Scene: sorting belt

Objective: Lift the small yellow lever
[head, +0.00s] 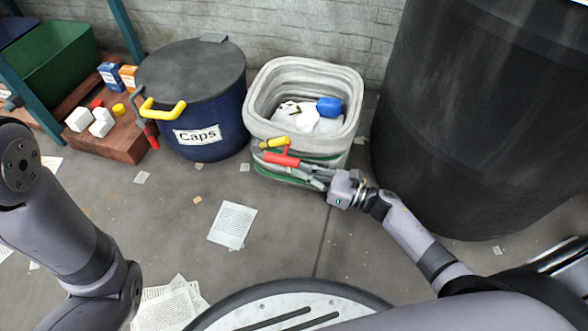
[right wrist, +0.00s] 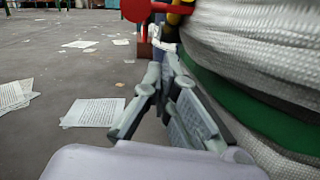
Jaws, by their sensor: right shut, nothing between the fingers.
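A small yellow lever (head: 277,142) sits at the front rim of the pale woven bin (head: 345,85), just above a red piece (head: 282,159). Yellow also shows at the top of the right wrist view (right wrist: 178,12), beside a red disc (right wrist: 137,8). My right gripper (head: 305,171) is shut and empty, low against the bin's front. Its fingertips are just right of and below the red piece, apart from the yellow lever as far as I can tell. In the right wrist view its fingers (right wrist: 164,65) point toward the red and yellow parts. My left gripper is out of view; only my left arm shows.
A blue bin labelled Caps (head: 207,108), with a larger yellow handle (head: 163,110), stands left of the woven bin. A big black container (head: 480,110) stands close on the right. Papers (head: 232,224) lie on the otherwise open floor in front.

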